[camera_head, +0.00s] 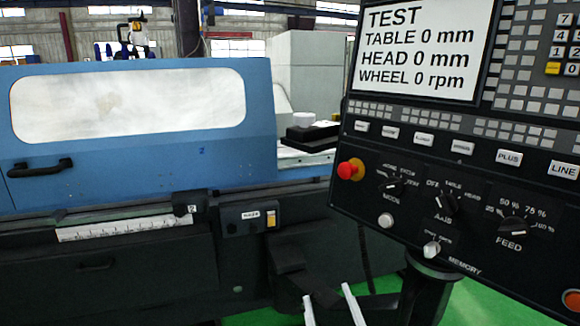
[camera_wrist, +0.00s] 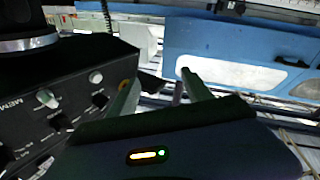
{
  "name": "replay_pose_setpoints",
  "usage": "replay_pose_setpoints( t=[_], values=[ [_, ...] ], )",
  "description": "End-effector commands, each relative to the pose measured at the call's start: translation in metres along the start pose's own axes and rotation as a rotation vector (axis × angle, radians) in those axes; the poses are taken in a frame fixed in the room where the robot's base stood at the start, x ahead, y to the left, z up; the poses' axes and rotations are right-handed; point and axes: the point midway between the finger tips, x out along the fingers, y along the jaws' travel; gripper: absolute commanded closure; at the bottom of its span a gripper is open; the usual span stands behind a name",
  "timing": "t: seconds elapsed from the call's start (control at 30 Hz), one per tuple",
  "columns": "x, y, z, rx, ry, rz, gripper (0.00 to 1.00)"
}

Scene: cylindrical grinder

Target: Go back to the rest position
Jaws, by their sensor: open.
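My gripper (camera_head: 327,292) shows at the bottom of the head view as two pale fingers, spread apart with nothing between them. The fingers stand in front of the grinder's dark base, left of the control panel's post. In the wrist view my gripper (camera_wrist: 160,80) is also open and empty. There, the control panel (camera_wrist: 65,95) lies to the left of the fingers and the blue grinder door (camera_wrist: 240,40) lies beyond them to the right. The rest of my arm is out of the head view.
The control panel (camera_head: 450,180) fills the right side, with a red stop button (camera_head: 346,171) at its left edge and a screen (camera_head: 420,45) reading TEST. The grinder's blue door (camera_head: 130,160) is at left. Green floor (camera_head: 470,305) shows below.

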Motion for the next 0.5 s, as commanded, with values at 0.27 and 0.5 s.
replay_pose_setpoints(
  t=[0.27,0.5],
  values=[
    [-0.112,0.010,0.031,0.100,0.022,-0.032,0.41],
    [-0.204,0.028,0.037,0.186,0.006,-0.018,0.41]
  ],
)
